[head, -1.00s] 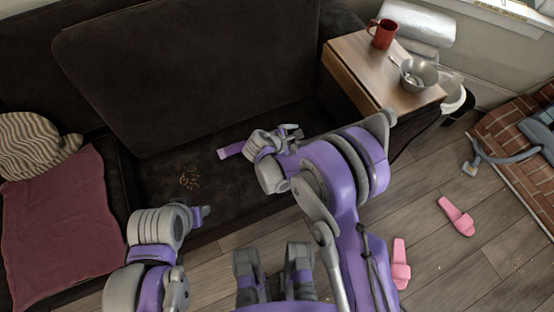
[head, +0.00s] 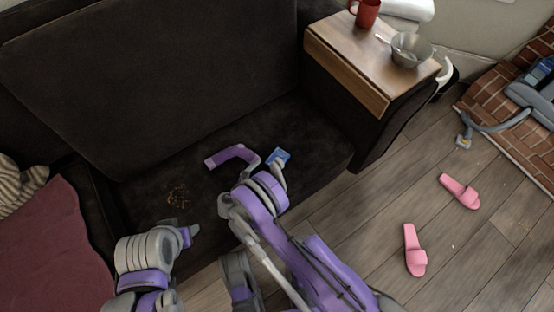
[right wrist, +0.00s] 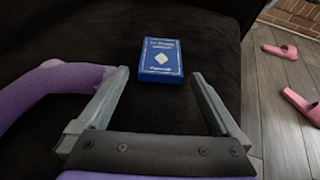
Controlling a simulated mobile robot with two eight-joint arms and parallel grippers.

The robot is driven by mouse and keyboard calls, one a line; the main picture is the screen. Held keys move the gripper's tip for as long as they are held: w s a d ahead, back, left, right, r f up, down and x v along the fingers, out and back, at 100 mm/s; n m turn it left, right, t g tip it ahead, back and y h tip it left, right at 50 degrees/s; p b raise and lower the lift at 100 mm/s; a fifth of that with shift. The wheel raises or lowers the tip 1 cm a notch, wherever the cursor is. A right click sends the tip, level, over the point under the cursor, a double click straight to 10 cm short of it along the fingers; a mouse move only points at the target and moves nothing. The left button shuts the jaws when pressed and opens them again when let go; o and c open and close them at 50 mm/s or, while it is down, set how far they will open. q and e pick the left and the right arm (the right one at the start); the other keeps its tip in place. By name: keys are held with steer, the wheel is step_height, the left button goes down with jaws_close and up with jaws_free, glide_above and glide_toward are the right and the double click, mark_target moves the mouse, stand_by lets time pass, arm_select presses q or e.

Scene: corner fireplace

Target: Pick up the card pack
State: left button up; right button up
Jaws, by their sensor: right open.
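The card pack (head: 279,155) is a small blue box lying flat on the dark sofa seat, near its front edge at the right. In the right wrist view the pack (right wrist: 162,60) shows white print and a white diamond. My right gripper (right wrist: 160,76) is open, and the pack lies just beyond and between its fingertips, not gripped. In the head view my right gripper (head: 268,172) is just below the pack, its fingers partly hidden by the wrist. My left gripper (head: 190,235) is low at the left; its jaws do not show clearly.
A curved purple thing (head: 229,156) lies on the seat, left of my right gripper. A wooden armrest tray (head: 345,58) holds a red mug (head: 365,12) and a metal bowl (head: 411,49). Pink slippers (head: 415,250) lie on the floor. Crumbs (head: 177,195) are on the seat.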

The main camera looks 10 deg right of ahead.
mark_target(276, 159)
steer(key=x, duration=0.2)
steer(key=b+x, duration=0.1)
steer(key=x, duration=0.1)
steer(key=b+x, duration=0.1)
steer(key=x, duration=0.2)
steer(key=shift+d+r, duration=0.2)
steer(key=c, duration=1.2)
